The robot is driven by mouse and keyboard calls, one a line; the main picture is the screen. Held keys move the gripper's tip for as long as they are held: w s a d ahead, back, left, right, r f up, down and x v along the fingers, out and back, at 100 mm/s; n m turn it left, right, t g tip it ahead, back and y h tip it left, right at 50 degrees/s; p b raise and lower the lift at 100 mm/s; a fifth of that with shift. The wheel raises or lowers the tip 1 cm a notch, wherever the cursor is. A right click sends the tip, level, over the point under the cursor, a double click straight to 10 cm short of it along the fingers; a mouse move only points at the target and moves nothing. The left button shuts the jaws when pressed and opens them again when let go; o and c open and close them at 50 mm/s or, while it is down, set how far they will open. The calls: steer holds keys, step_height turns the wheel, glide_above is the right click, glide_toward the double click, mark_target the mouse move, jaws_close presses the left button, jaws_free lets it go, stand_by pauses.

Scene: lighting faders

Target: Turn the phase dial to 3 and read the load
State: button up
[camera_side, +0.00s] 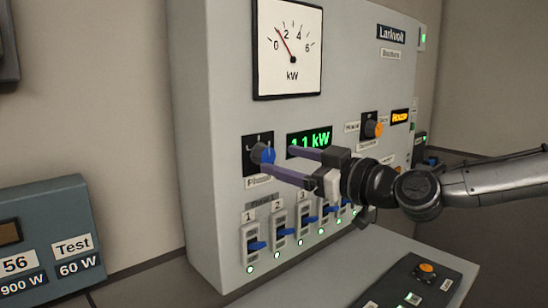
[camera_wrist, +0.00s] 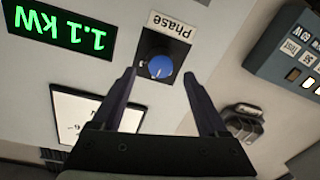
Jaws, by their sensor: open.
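The blue phase dial (camera_side: 262,154) sits on a black plate on the grey cabinet's front, above a label partly covered in the side view. In the wrist view the dial (camera_wrist: 161,66) appears upside down, with a small white pointer mark; its position numbers are not legible. My gripper (camera_wrist: 160,75) is open, its two fingers spread to either side of the dial, with the tips close to it. I cannot tell whether they touch. The green load display (camera_wrist: 68,30) reads 1.1 kW; it also shows in the side view (camera_side: 309,139), partly behind a finger.
A needle meter (camera_side: 289,48) marked kW is above, its needle near 1. A row of blue switches (camera_side: 282,231) with green lamps is below. An orange-tipped selector (camera_side: 373,129) is to the right. A grey-blue box (camera_side: 45,240) stands at left.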

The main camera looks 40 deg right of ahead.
mark_target(270, 156)
steer(key=shift+w+a, duration=0.1)
steer(key=shift+w, duration=1.7)
jaws_close()
